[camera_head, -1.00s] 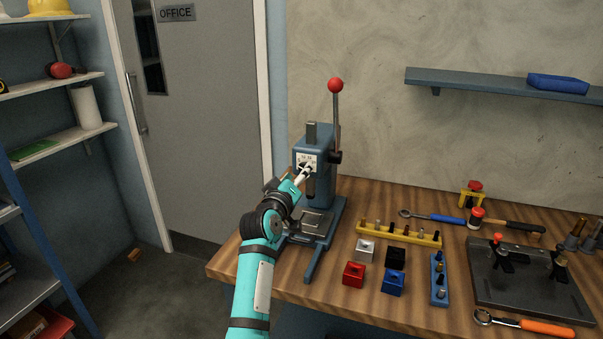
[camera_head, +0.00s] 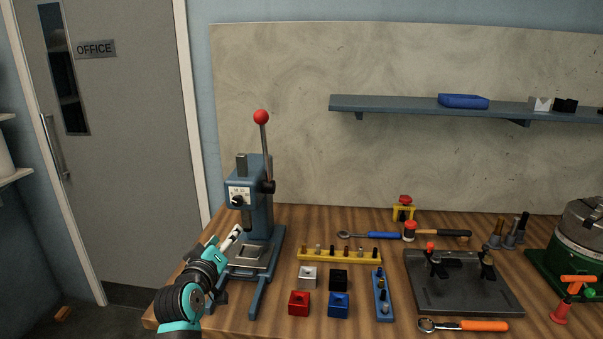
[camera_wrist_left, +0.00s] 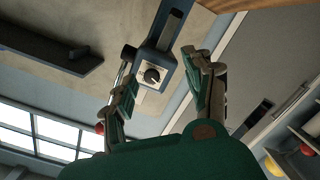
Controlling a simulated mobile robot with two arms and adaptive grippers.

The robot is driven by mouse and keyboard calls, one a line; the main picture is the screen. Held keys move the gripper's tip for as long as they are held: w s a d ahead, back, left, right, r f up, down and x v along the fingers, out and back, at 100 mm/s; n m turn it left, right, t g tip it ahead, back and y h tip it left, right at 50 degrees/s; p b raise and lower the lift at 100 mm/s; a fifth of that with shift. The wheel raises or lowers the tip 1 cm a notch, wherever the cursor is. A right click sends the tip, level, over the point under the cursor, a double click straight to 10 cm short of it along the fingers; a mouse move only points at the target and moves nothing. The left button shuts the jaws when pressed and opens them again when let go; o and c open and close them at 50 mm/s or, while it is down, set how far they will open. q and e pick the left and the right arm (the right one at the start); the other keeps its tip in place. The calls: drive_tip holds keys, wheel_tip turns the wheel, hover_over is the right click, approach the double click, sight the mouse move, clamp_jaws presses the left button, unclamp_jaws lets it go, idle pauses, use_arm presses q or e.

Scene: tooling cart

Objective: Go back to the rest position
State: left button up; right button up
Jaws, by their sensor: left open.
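My left gripper (camera_head: 233,238) is in front of the blue arbor press (camera_head: 257,212), low and to the left of its column. In the left wrist view the gripper (camera_wrist_left: 165,85) is open, with nothing between its fingers. The press head with its round black knob (camera_wrist_left: 152,76) shows beyond and between the fingers. I cannot tell whether a fingertip touches the press. The press lever with its red ball (camera_head: 261,117) stands up. My right gripper is in neither view.
The wooden bench (camera_head: 380,228) holds a yellow rack (camera_head: 339,256), several small coloured blocks, a blue rack (camera_head: 382,296), wrenches and a dark fixture plate (camera_head: 465,292). A wall shelf (camera_head: 400,106) is above. A grey office door (camera_head: 110,150) is at the left.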

use_arm(q)
drive_tip(key=s+d+f+m+g, duration=0.1)
drive_tip(key=s+f+m+g, duration=0.5)
drive_tip(key=s+f, duration=1.2)
drive_tip(key=s+d+f+m+g, duration=0.1)
drive_tip(key=s+f+m+g, duration=0.2)
drive_tip(key=s, duration=0.9)
drive_tip(key=s+f+g, duration=0.4)
drive_tip(key=s, duration=0.8)
wheel_tip(320, 180, down, 26)
drive_tip(key=s+r+g, duration=0.1)
drive_tip(key=g, duration=0.1)
drive_tip(key=s+a+f+m, duration=0.1)
drive_tip(key=s+a+f, duration=0.2)
drive_tip(key=s+f, duration=1.4)
drive_tip(key=shift+s+f+g+y, duration=0.15)
drive_tip(key=shift+g+y, duration=0.25)
